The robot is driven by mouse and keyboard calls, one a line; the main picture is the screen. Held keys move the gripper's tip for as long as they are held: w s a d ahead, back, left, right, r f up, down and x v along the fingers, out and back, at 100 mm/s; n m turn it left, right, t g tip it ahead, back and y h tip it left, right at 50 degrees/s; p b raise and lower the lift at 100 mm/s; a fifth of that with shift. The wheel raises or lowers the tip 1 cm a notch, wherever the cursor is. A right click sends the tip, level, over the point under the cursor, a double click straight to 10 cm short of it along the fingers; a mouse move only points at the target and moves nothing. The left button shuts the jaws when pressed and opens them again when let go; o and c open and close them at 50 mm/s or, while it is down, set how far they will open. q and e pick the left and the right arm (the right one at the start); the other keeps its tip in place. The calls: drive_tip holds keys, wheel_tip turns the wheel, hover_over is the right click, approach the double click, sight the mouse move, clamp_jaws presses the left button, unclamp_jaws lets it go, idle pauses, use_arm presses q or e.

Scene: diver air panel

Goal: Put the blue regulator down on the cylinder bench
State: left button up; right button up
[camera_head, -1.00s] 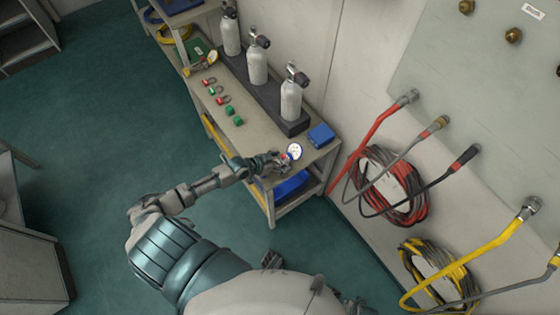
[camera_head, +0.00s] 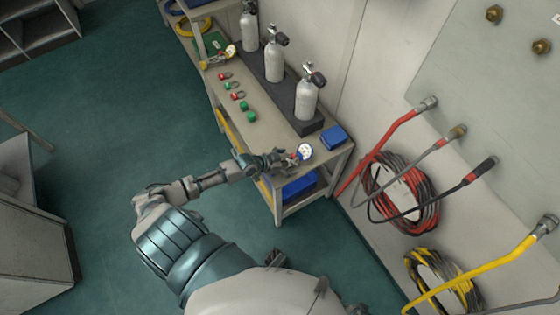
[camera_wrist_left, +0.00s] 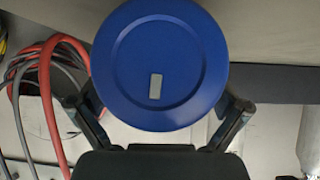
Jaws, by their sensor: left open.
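The blue regulator (camera_head: 305,152) shows a round white gauge face at the front end of the cylinder bench (camera_head: 268,133). In the left wrist view its round blue back (camera_wrist_left: 160,65) fills the upper middle. My left gripper (camera_head: 288,157) is at the bench's front end, right beside the regulator. In the left wrist view the fingers of my left gripper (camera_wrist_left: 163,112) are open, one on each side of the blue disc's lower part. I cannot tell whether they touch it, or whether the regulator rests fully on the bench top. My right gripper is not in view.
Several grey cylinders (camera_head: 307,98) stand in a dark rack along the wall side. A blue box (camera_head: 334,137) lies near the regulator. Green and red fittings (camera_head: 245,105) lie farther back. A blue bin (camera_head: 299,186) is on the lower shelf. Hoses (camera_head: 400,195) hang at right.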

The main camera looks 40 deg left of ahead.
use_arm(q)
drive_tip(key=v, duration=1)
drive_tip(key=shift+s+a+r, duration=0.1)
drive_tip(key=shift+s+r, duration=0.15)
drive_tip(key=shift+r, duration=0.05)
